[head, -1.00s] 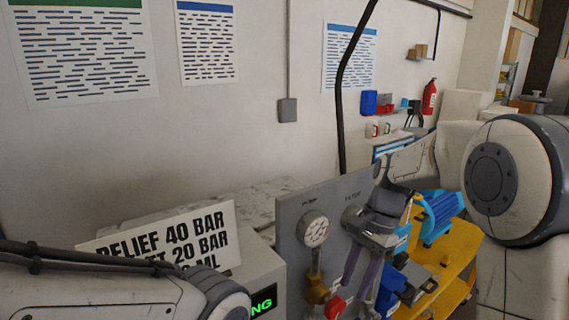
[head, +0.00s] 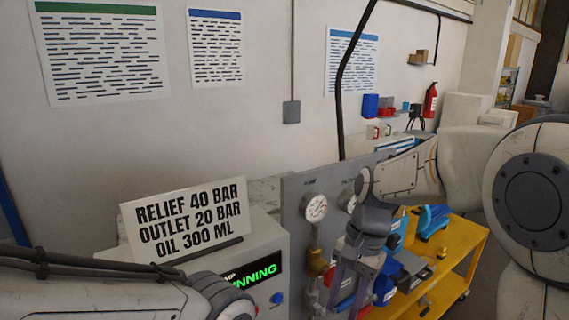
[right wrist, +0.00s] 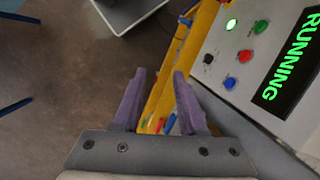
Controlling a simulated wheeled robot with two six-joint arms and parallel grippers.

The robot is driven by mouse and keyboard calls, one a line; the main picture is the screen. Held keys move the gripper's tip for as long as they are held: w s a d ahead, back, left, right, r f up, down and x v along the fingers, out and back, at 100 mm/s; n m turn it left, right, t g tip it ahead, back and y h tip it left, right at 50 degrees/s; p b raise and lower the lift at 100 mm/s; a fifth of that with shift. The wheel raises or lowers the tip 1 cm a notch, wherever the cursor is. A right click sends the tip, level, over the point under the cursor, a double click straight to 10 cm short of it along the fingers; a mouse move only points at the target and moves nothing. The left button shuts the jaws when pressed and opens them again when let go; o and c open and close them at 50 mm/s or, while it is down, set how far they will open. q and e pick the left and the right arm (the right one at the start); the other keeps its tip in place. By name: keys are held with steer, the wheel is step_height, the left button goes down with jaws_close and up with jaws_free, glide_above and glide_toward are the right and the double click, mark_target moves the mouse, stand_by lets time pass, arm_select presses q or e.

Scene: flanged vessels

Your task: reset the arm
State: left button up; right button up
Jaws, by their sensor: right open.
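My right gripper (head: 350,292) hangs pointing down in front of the grey gauge panel (head: 292,205). In the right wrist view its two purple fingers (right wrist: 160,80) are apart with nothing between them. Beyond them lie the floor and a yellow strip. My right arm reaches in from the right in the head view. My left arm link crosses the lower left of the head view, but its gripper is out of the picture.
A control box with a green RUNNING display (head: 254,274) stands left of the panel; its display also shows in the right wrist view (right wrist: 290,65). A pressure gauge (head: 315,207) is on the panel. A yellow cart (head: 468,240) stands at right. A sign (head: 188,218) is at the back.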

arm_select(q)
step_height(320, 180, down, 6)
steer(key=b, duration=0.5)
steer(key=shift+w+b, duration=0.15)
steer(key=shift+b, duration=0.15)
arm_select(e)
steer(key=s+a+f+n+t, duration=0.1)
steer(key=s+a+f+n, duration=0.2)
steer(key=s+n, duration=0.4)
steer(key=s+a+f+n+h, duration=0.1)
steer(key=s+a+f+n, duration=0.2)
steer(key=s+f+n, duration=0.3)
steer(key=s+n, duration=0.2)
steer(key=s, duration=0.2)
steer(key=shift+s+f+t, duration=0.2)
steer(key=shift+s+t, duration=0.1)
steer(key=shift+t, duration=0.1)
arm_select(q)
steer(key=shift+a+f, duration=0.1)
arm_select(e)
steer(key=shift+a, duration=0.2)
